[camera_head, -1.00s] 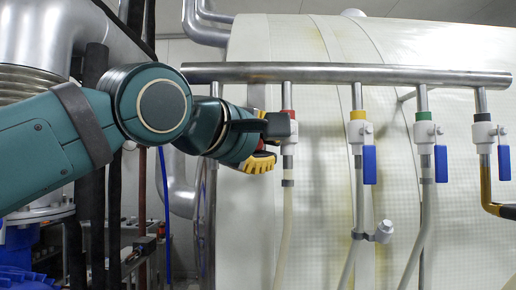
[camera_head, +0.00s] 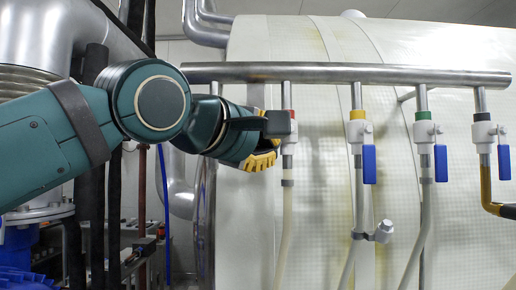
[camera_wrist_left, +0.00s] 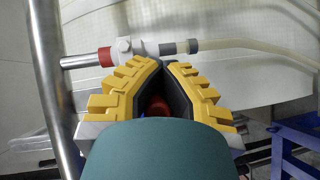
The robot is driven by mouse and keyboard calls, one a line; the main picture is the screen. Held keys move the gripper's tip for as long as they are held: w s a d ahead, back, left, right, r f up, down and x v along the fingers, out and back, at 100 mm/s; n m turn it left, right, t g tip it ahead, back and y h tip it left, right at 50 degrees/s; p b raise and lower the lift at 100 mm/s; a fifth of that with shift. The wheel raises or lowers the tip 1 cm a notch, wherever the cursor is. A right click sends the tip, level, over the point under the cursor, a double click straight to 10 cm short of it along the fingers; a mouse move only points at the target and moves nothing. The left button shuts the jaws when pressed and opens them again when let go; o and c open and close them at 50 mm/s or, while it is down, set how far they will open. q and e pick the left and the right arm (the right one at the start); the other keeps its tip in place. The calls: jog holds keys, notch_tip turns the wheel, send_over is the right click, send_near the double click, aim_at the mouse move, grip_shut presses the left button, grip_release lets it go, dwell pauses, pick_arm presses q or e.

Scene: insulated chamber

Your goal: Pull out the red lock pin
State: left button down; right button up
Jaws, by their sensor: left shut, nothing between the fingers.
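The valve with a red collar (camera_head: 288,114) hangs from the steel manifold, partly hidden by my left gripper (camera_head: 268,157). The wrist view shows its red collar (camera_wrist_left: 105,56) and white body (camera_wrist_left: 125,47) just beyond the fingertips. My left gripper (camera_wrist_left: 163,63) has yellow-padded fingers with their tips together, beside the valve; contact cannot be told. A small red part (camera_wrist_left: 157,106) shows in the gap behind the fingertips. Whether it is the lock pin cannot be told, and it does not appear gripped. My right gripper is out of view.
The steel manifold pipe (camera_head: 400,74) runs across above. Yellow-banded (camera_head: 357,129), green-banded (camera_head: 424,130) and black-banded (camera_head: 484,131) valves hang to the right, with blue levers. A pale insulated chamber (camera_head: 330,200) stands behind. Hoses hang below the valves.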

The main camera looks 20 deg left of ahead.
pick_arm(q)
jog(key=shift+s+a+r, duration=0.1)
jog(key=shift+s, duration=0.05)
jog(key=shift+s+d+b, duration=0.25)
jog(key=shift+s, duration=0.65)
jog(key=shift+s+d+b, duration=0.25)
jog(key=shift+s, duration=0.65)
jog(key=shift+s+d+b, duration=0.25)
jog(key=shift+s, duration=0.65)
jog(key=c, duration=1.7)
grip_release()
jog(key=o, duration=0.3)
jog(key=shift+o, duration=0.2)
jog(key=shift+s, duration=0.1)
